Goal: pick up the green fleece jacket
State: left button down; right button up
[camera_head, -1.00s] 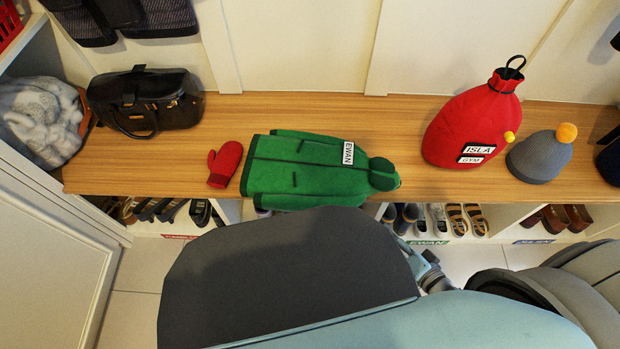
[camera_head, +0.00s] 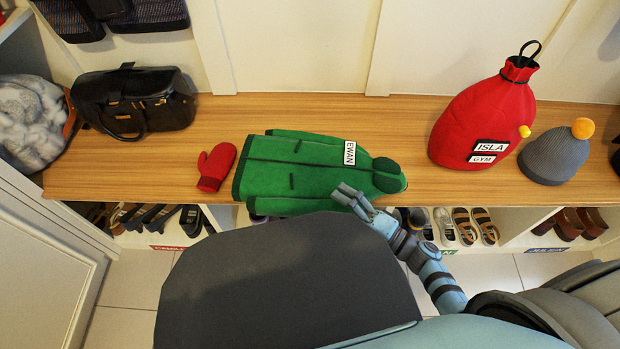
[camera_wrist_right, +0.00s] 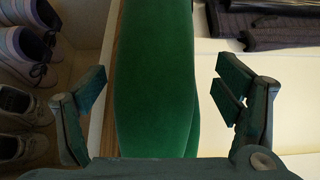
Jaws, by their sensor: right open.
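The green fleece jacket (camera_head: 300,172) lies flat on the wooden bench (camera_head: 330,108), with a white EWAN label near its collar. My right gripper (camera_head: 350,195) is at the jacket's front edge, near the collar end. In the right wrist view, green fabric (camera_wrist_right: 155,85) fills the gap between the two spread fingers of the right gripper (camera_wrist_right: 162,88), with space on either side of it. I cannot tell whether the fingers touch it. My left gripper is not in view.
A red mitten (camera_head: 215,167) lies just left of the jacket. A black bag (camera_head: 135,100) and grey fluffy item (camera_head: 30,120) sit further left. A red gym bag (camera_head: 484,115) and grey hat (camera_head: 554,155) stand to the right. Shoes (camera_head: 474,226) fill cubbies below.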

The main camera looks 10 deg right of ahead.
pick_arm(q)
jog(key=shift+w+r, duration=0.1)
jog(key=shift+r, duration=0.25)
pick_arm(e)
jog(key=shift+w+a, duration=0.3)
jog(key=shift+w, duration=0.05)
jog(key=c, duration=1.4)
jog(key=shift+c, duration=0.5)
jog(key=shift+r, duration=0.15)
